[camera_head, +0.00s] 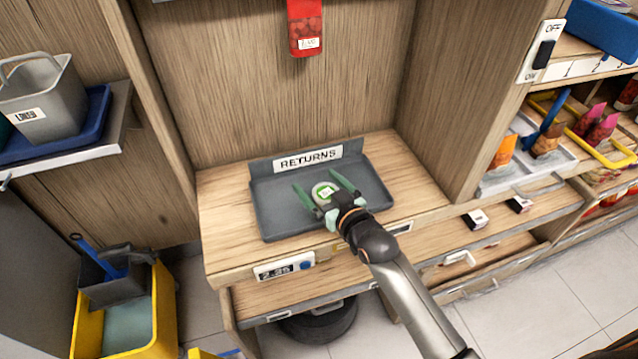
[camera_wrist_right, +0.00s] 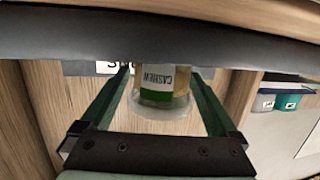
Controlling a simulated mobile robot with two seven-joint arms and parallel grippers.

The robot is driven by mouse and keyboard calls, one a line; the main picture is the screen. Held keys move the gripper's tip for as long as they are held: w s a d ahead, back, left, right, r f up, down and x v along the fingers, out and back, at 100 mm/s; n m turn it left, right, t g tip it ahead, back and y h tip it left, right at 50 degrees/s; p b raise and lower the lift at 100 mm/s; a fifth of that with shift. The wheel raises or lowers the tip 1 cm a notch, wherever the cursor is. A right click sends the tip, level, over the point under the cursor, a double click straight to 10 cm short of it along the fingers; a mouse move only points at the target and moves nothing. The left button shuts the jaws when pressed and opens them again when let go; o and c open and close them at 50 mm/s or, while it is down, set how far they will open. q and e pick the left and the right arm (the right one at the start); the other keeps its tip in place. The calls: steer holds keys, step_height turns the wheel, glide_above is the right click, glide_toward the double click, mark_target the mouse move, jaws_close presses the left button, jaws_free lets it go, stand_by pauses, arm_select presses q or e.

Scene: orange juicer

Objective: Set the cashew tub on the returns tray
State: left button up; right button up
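The cashew tub (camera_head: 325,191), with a pale lid and green label, appears to stand upright on the grey returns tray (camera_head: 275,215), right of its middle. In the right wrist view the tub (camera_wrist_right: 160,88) shows its CASHEW label upside down. My right gripper (camera_head: 316,179) has its two green fingers spread on either side of the tub. In the wrist view, narrow gaps show between the fingers (camera_wrist_right: 163,75) and the tub, so it looks open around it. The tub's base is hidden in the head view. My left gripper is not in view.
The RETURNS sign (camera_head: 308,157) stands at the tray's back edge. A red packet (camera_head: 306,28) hangs above. The tray's left half is bare. A wooden divider (camera_head: 490,90) and stocked shelves are at right; a grey bucket (camera_head: 40,98) is at left.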

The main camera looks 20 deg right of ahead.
steer(key=shift+r, duration=0.15)
steer(key=v, duration=1.2)
steer(key=shift+p, duration=0.35)
